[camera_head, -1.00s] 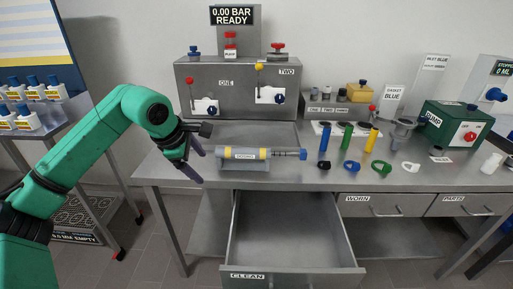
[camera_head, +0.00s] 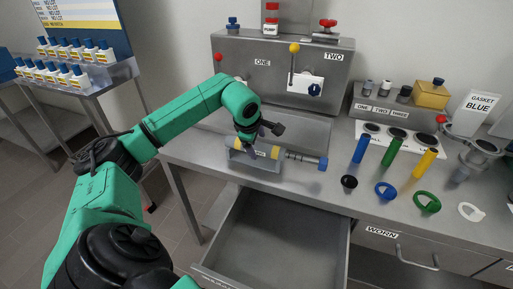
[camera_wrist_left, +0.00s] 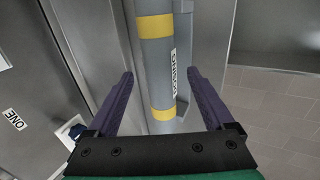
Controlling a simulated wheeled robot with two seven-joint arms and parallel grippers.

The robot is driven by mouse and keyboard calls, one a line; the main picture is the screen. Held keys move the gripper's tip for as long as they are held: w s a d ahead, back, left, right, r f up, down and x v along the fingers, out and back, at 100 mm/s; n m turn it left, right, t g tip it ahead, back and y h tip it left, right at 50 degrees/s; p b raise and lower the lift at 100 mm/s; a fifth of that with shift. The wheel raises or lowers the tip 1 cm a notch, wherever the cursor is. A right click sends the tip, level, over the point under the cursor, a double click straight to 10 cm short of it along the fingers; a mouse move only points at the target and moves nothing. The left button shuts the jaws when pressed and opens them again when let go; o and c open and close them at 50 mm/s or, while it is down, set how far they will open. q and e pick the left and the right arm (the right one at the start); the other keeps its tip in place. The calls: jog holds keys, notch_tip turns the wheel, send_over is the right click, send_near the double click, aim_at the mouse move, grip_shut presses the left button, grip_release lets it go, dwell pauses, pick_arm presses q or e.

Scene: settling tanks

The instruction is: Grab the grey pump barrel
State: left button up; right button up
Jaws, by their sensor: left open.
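The grey pump barrel (camera_head: 262,150) lies on its side in a low cradle on the steel bench, with yellow bands and a white label. A thin rod with a blue end (camera_head: 323,163) reaches out to its right. In the left wrist view the barrel (camera_wrist_left: 157,55) runs between the two purple fingers of my left gripper (camera_wrist_left: 160,80). The fingers are open, one on each side, with gaps to the barrel. In the head view my left gripper (camera_head: 247,140) is over the barrel's left part and hides some of it. My right gripper is not seen.
An open, empty drawer (camera_head: 280,237) juts out below the barrel. A steel panel (camera_head: 262,85) with valves stands behind. Blue, green and yellow tubes (camera_head: 392,152) and several rings (camera_head: 386,190) are to the right. A bottle rack (camera_head: 100,75) is at the far left.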

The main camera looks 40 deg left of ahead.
aim_at(257, 145)
pick_arm(q)
jog(key=p+x, duration=0.1)
jog(key=x, duration=0.3)
jog(key=shift+a+f, duration=0.1)
jog(key=shift+a, duration=0.05)
jog(key=shift+w+a+f, duration=0.1)
jog(key=shift+f, duration=0.15)
jog(key=shift+r, duration=0.1)
grip_shut()
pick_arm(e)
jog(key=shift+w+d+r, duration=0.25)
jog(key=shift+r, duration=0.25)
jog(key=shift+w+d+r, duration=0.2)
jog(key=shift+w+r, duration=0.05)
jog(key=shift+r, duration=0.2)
